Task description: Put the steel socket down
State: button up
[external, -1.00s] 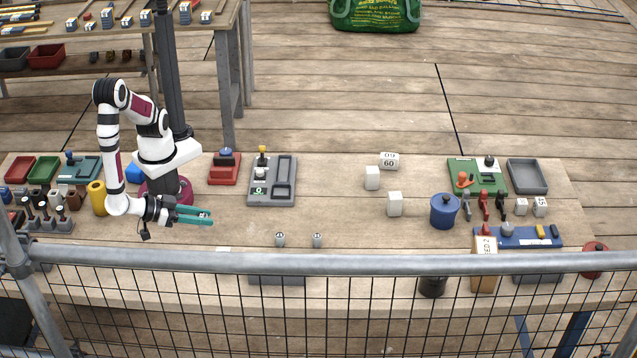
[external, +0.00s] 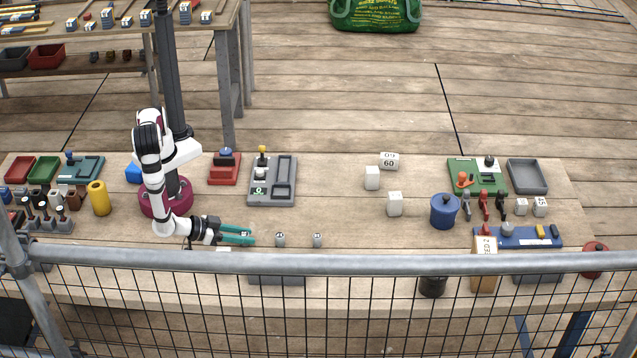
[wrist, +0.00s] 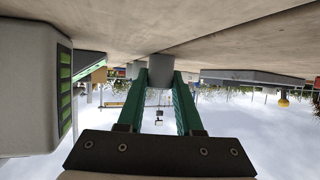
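Two small grey steel sockets stand upright on the table, a left one (external: 280,239) and a right one (external: 317,240). My gripper (external: 253,235) is low over the table, pointing right at the left socket, with a small gap between the fingertips and it. The two teal fingers are apart with nothing between them. In the wrist view, which is upside down, a grey cylinder (wrist: 160,72) shows straight ahead between the fingertips (wrist: 160,75); it looks like the left socket standing on the table.
A grey tray fixture (external: 285,180) lies behind the sockets. White blocks (external: 394,204) and a blue pot (external: 444,211) stand to the right. A railing (external: 330,263) crosses the front of the picture. The table between the right socket and the pot is mostly clear.

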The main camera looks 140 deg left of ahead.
jog(key=o, duration=0.4)
jog(key=shift+c, duration=0.2)
jog(key=shift+d+r, duration=0.1)
jog(key=shift+r, duration=0.1)
jog(key=v, duration=1.1)
jog(key=shift+s+d+r, duration=0.1)
jog(key=shift+s+d, duration=0.1)
jog(key=shift+d, duration=0.15)
